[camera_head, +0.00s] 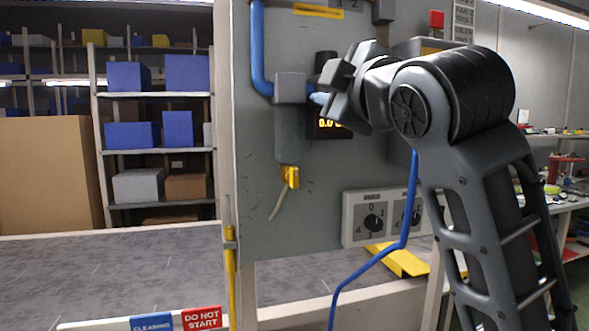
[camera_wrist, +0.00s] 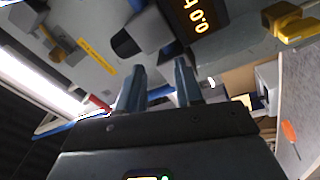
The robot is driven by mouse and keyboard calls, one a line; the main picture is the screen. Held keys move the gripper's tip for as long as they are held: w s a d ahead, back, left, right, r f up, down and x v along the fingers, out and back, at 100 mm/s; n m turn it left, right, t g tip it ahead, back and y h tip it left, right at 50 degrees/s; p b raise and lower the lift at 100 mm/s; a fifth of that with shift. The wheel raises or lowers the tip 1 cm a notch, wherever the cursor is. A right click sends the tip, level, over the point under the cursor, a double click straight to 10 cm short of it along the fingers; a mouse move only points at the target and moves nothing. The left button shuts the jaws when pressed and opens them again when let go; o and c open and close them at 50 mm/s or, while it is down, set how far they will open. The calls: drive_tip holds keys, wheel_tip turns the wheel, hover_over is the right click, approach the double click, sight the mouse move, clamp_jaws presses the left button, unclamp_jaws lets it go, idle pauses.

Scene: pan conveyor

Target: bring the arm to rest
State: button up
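My gripper (camera_head: 325,90) is raised in front of a grey panel (camera_head: 330,220), beside a dark box with a lit yellow display (camera_head: 330,123). In the wrist view, my gripper's (camera_wrist: 160,78) two blue-grey fingers stand apart with a gap between them. No object is held between them. A grey block with a dark round end (camera_wrist: 148,30) shows beyond the fingertips; I cannot tell how far off it is. The display (camera_wrist: 195,18) shows just above the right finger. My arm is bent in front of the panel's right side and hides part of it.
A blue pipe (camera_head: 258,45) and a grey box with a yellow tip (camera_head: 290,178) are on the panel. A dial plate (camera_head: 372,218) sits lower. A grey surface (camera_head: 120,275) with a DO NOT START sign (camera_head: 202,318) lies left. Shelves (camera_head: 150,95) stand behind; a workbench (camera_head: 570,195) is right.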

drive_tip(key=s+d+f+m+h, duration=0.1)
drive_tip(key=s+d+f+m, duration=0.15)
drive_tip(key=f, duration=0.85)
drive_tip(key=s+d+f+m, duration=0.1)
drive_tip(key=f+m, duration=0.3)
drive_tip(key=f, duration=0.6)
drive_tip(key=s+d+f+m+g+h, duration=0.1)
drive_tip(key=s+d+f+m, duration=0.15)
drive_tip(key=s+f, duration=0.45)
drive_tip(key=s+d+f+m+h, duration=0.25)
drive_tip(key=s+f, duration=0.25)
drive_tip(key=f, duration=0.5)
drive_tip(key=s+d+f+m+g+h, duration=0.15)
drive_tip(key=s+f, duration=0.25)
drive_tip(key=s, duration=0.5)
drive_tip(key=s+d+f+m, duration=0.2)
drive_tip(key=s+f, duration=0.2)
drive_tip(key=s, duration=0.4)
drive_tip(key=s+d+m, duration=0.1)
drive_tip(key=s+d, duration=0.1)
drive_tip(key=s, duration=0.6)
drive_tip(key=s+d+r+m+g, duration=0.1)
drive_tip(key=s+d, duration=0.1)
drive_tip(key=s, duration=0.6)
drive_tip(key=shift+s, duration=0.25)
